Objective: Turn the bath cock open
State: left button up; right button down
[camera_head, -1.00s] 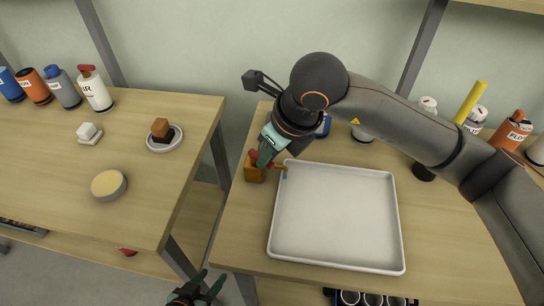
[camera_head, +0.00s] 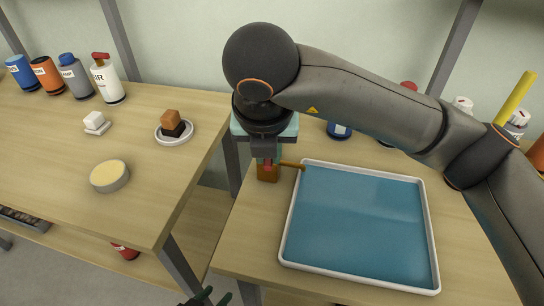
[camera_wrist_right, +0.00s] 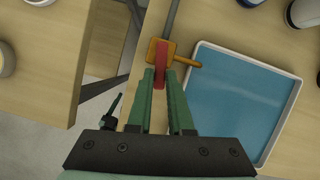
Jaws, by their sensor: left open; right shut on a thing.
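The bath cock (camera_head: 267,172) is an orange-brown block with a short spout, at the left edge of the white tray. It also shows in the right wrist view (camera_wrist_right: 188,63), with its red handle (camera_wrist_right: 160,62) lying between the fingers. My right gripper (camera_head: 267,158) points down over the cock and is shut on the red handle; the right wrist view shows its green fingers (camera_wrist_right: 160,85) on either side. The tray (camera_head: 291,224) holds a flat blue layer like water, and the spout reaches over its rim. My left gripper (camera_head: 207,294) is open and empty at the bottom edge, partly cut off.
A second table on the left carries bottles (camera_head: 106,78), a white plate (camera_head: 176,139) with stacked blocks, a soap-like white block (camera_head: 95,121) and a round yellow-topped tin (camera_head: 110,177). A gap separates the tables. More bottles stand behind the tray, partly hidden by my right arm.

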jog(key=shift+a+m, duration=0.1)
jog(key=shift+m, duration=0.2)
dwell(0.4)
jog(key=c, duration=0.8)
grip_release()
jog(key=shift+r, duration=0.1)
jog(key=p+v, duration=0.1)
jog(key=v, duration=1.1)
jog(key=shift+a+r+p, duration=0.2)
jog(key=shift+p, duration=0.1)
